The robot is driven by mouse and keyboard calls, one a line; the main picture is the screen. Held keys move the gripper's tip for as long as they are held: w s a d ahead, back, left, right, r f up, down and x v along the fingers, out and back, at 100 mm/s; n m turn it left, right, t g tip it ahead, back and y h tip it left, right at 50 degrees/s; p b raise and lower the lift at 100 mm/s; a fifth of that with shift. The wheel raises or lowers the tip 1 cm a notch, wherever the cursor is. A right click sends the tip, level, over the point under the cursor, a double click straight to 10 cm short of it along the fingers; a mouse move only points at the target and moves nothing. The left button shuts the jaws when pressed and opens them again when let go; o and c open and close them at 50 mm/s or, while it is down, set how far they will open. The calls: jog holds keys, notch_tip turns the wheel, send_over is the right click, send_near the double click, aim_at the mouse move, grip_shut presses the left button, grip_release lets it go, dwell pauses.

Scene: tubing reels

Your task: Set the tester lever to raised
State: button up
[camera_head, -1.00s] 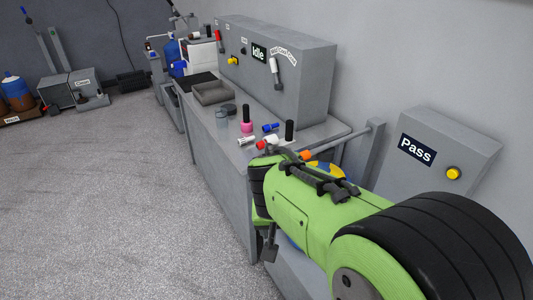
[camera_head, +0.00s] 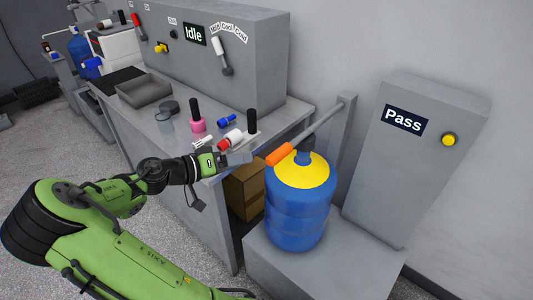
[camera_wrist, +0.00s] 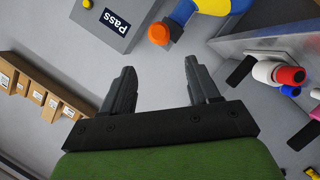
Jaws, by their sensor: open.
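The tester lever is a grey bar (camera_head: 319,124) with an orange grip (camera_head: 279,154), hinged on a grey post. It slopes down from the post to the grip, above a blue bottle (camera_head: 298,212) with a yellow top. I cannot tell whether the grip touches the bottle. My gripper (camera_head: 246,159) is just left of the grip, with its fingers pointing towards it. In the wrist view, my gripper (camera_wrist: 162,78) is open and empty, with the orange grip (camera_wrist: 160,33) beyond its fingertips and not between them.
A grey panel (camera_head: 414,165) reading "Pass" with a yellow button (camera_head: 449,140) stands right of the bottle. A brown box (camera_head: 245,188) sits behind the bottle.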

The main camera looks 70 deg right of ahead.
aim_at(279, 154)
jog(key=b+x, duration=0.3)
jog(key=x, duration=1.1)
jog(key=shift+f, duration=0.15)
grip_shut()
